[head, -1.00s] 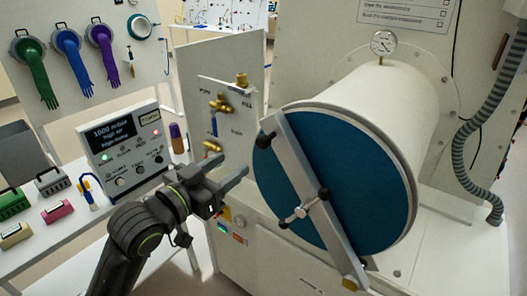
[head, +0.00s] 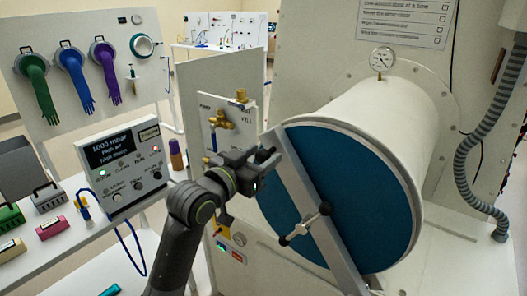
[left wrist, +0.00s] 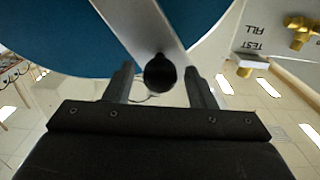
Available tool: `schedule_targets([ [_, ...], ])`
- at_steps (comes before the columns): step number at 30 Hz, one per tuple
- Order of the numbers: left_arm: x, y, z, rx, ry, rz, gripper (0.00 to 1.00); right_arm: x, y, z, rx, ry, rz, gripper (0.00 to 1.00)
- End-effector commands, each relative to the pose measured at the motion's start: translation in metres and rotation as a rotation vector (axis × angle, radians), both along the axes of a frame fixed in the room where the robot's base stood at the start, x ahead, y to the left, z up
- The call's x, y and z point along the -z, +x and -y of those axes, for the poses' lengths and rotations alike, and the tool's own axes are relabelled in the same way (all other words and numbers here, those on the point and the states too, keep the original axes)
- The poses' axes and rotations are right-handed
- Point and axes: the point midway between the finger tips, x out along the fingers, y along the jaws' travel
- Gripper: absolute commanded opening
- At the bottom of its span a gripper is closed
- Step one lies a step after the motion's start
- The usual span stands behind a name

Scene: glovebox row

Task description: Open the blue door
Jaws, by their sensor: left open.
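The blue door (head: 375,190) is a round disc closing the front of the white cylinder. A grey bar (head: 325,240) crosses it at a slant, with a dark-ended cross handle (head: 304,224) at its middle. My left gripper (head: 267,153) is at the bar's upper left end, open. In the left wrist view a round black knob (left wrist: 160,74) at the bar's end sits between the two open fingers, with gaps on both sides. The blue door (left wrist: 70,40) fills the top there. The gripper hides the knob in the head view. My right gripper is not seen.
A panel with brass valves (head: 222,120) stands close behind my left arm. A control box (head: 122,162) and small cases stand on the table at left. A ribbed hose (head: 470,165) hangs at right. A gauge (head: 382,59) tops the cylinder (head: 395,105).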

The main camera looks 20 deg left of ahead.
Motion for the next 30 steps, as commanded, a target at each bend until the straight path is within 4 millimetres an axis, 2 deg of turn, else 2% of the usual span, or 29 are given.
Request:
schedule_targets([
  [5, 0.0000, 0.0099, 0.0039, 0.000, 0.000, 0.000, 0.50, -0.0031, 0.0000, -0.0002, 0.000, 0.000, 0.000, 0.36],
  [14, 0.0005, 0.0111, 0.0044, 0.000, 0.000, 0.000, 0.50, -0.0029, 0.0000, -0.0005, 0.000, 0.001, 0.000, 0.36],
  [25, 0.0006, 0.0109, 0.0042, 0.000, 0.000, 0.000, 0.02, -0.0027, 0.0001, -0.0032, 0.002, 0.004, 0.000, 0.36],
  [30, 0.0004, 0.0112, 0.0041, 0.000, 0.001, 0.000, 0.00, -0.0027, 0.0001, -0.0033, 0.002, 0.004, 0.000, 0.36],
])
